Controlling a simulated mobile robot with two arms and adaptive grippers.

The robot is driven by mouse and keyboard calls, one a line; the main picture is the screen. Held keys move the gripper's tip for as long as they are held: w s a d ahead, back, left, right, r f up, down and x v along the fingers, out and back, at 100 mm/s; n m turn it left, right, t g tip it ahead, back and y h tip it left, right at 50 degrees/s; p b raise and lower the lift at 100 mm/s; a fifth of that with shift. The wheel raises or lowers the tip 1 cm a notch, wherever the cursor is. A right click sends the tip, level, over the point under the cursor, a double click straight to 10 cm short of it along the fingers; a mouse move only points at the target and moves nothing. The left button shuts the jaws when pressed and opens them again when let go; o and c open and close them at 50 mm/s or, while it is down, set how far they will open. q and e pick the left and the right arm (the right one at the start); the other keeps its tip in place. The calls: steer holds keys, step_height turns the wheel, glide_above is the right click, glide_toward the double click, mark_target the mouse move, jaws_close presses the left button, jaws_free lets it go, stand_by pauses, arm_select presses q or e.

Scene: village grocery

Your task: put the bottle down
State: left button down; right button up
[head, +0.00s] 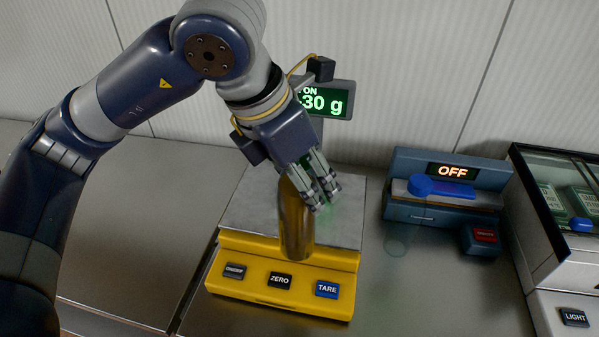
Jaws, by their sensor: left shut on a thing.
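A dark amber-brown bottle (296,222) stands about upright over the front part of the yellow scale's grey weighing plate (340,226). My left gripper (322,196) reaches down from above, and its fingers are shut on the upper part of the bottle. The gripper hides the bottle's top. The scale's display (327,101) reads ON and a value ending in "30 g", partly hidden by my wrist. My right gripper is not in view.
The yellow scale front (282,266) has ON/OFF, ZERO and TARE buttons. To the right stands a blue device (440,212) showing OFF, with a red-labelled button box (482,238). A glass-topped case (555,200) stands at the far right. The steel counter (130,240) left of the scale is clear.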

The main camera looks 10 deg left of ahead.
arm_select(q)
steer(key=shift+s+d+r+p, duration=0.15)
steer(key=shift+d+r+p, duration=0.2)
steer(key=shift+d, duration=0.25)
steer(key=shift+w+d, duration=0.2)
steer(key=w+a+f+p, duration=0.1)
steer(key=w+p, duration=0.3)
steer(key=w, duration=0.4)
steer(key=w+a+f+p, duration=0.1)
steer(key=w+f+p, duration=0.3)
steer(key=w, duration=0.4)
steer(key=shift+f+p, duration=0.2)
steer(key=shift+p, duration=0.15)
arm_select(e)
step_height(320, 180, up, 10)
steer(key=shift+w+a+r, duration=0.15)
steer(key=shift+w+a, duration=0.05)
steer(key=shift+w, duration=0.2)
arm_select(q)
steer(key=shift+s+f, duration=0.1)
steer(key=shift+f+b, duration=0.1)
steer(key=shift+b, duration=0.2)
steer(key=c, duration=0.7)
jaws_free()
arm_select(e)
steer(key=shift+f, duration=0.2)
